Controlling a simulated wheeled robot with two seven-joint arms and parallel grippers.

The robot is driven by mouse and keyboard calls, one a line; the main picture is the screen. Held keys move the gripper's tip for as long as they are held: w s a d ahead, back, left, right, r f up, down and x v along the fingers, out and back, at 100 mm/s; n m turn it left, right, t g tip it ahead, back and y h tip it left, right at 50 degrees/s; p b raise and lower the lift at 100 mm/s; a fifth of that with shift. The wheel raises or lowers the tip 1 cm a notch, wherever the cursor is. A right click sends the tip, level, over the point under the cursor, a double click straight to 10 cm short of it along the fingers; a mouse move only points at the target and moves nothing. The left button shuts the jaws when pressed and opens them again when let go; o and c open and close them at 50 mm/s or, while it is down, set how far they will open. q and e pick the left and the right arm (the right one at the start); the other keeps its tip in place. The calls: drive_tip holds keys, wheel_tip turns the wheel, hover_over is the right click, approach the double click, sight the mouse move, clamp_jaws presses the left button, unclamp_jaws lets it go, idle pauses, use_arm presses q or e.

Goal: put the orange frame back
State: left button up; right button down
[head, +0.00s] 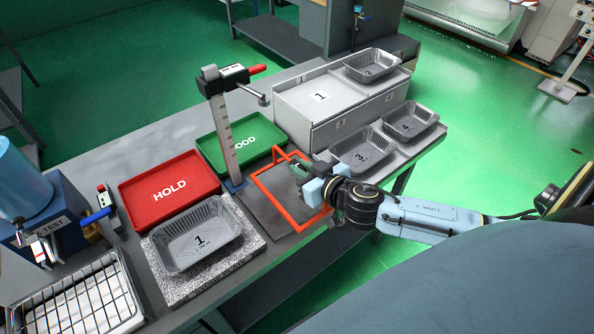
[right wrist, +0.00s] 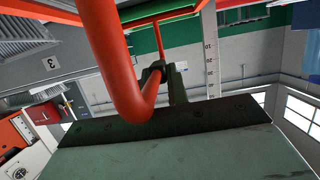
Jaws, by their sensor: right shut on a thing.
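The orange frame (head: 274,204) is a thin, open rectangle of bar. In the head view it is over the dark plate (head: 262,212) in front of the green tray; I cannot tell whether it touches the plate. My right gripper (head: 299,168) is shut on the frame's right side, and its body hides part of that side. In the right wrist view the orange bar (right wrist: 108,60) is large and close, running to the dark fingertips (right wrist: 165,76). My left gripper is not in view.
A measuring post (head: 223,130) with a red-handled clamp stands just left of the frame. The red HOLD tray (head: 140,210), green tray (head: 207,152) and foil tray 1 (head: 160,262) lie left. Foil tray 3 (head: 338,148) and the grey drawer cabinet (head: 312,140) stand behind.

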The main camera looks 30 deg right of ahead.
drive_tip(key=shift+w+a, duration=0.1)
drive_tip(key=shift+w, duration=1)
drive_tip(key=shift+f, duration=1.75)
drive_tip(key=shift+b, duration=0.3)
drive_tip(key=shift+f, duration=0.2)
drive_tip(key=c, duration=1.4)
unclamp_jaws()
drive_tip(key=shift+s, duration=0.1)
drive_tip(key=shift+o, duration=0.2)
drive_tip(key=shift+r, duration=0.1)
drive_tip(key=shift+r, duration=0.2)
wheel_tip(320, 180, up, 3)
hover_over(325, 211)
drive_tip(key=shift+s+r+b, duration=0.2)
drive_tip(key=shift+s+b, duration=0.05)
drive_tip(key=shift+b, duration=0.05)
